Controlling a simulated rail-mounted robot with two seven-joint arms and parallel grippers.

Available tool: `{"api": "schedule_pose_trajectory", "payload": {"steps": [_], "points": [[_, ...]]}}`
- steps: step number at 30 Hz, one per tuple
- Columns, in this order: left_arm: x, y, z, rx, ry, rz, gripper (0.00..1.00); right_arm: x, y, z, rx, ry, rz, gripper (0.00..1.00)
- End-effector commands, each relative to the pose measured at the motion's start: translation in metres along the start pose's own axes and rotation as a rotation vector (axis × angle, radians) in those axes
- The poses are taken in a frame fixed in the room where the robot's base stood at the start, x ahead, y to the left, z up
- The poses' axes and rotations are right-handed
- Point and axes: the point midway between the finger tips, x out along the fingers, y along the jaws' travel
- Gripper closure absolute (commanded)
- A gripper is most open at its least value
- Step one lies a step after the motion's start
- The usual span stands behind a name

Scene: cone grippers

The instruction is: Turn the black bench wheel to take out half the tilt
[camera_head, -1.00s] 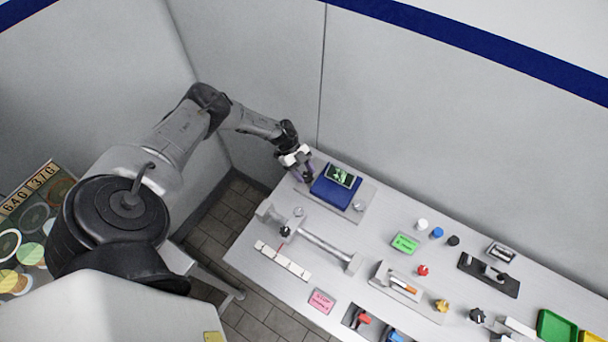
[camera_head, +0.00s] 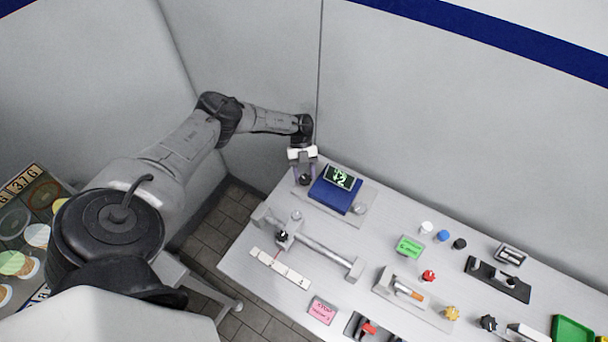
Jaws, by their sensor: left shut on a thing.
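A blue bench instrument (camera_head: 333,194) with a dark display (camera_head: 340,177) stands on a grey plate at the back left of the bench. The display has green marks, too small to read surely. The black bench wheel (camera_head: 305,180) is at the instrument's left side, partly hidden. My left gripper (camera_head: 304,177) reaches down from the back with its two fingers on either side of the wheel, shut on it. My right gripper is not in view.
A rail (camera_head: 325,254) with a black knob lies in front of the instrument, beside a white scale strip (camera_head: 279,268). The wall is close behind the bench.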

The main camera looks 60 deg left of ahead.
Motion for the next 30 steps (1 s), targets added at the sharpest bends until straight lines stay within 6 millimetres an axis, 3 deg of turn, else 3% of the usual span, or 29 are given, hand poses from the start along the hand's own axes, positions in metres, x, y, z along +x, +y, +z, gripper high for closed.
{"api": "schedule_pose_trajectory", "payload": {"steps": [14,15,21,30], "points": [[0.0004,0.0003,0.0009,0.007,-0.003,0.007,0.78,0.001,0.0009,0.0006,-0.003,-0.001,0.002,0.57],[0.0004,0.0003,0.0009,0.007,-0.003,0.008,0.51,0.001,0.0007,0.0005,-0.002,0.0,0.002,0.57],[0.0003,-0.0001,0.0005,0.007,-0.002,0.006,0.32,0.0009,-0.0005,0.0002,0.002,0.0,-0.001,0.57],[0.0004,-0.0017,0.0001,0.008,-0.002,0.003,0.29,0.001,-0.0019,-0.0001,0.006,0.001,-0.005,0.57]]}}
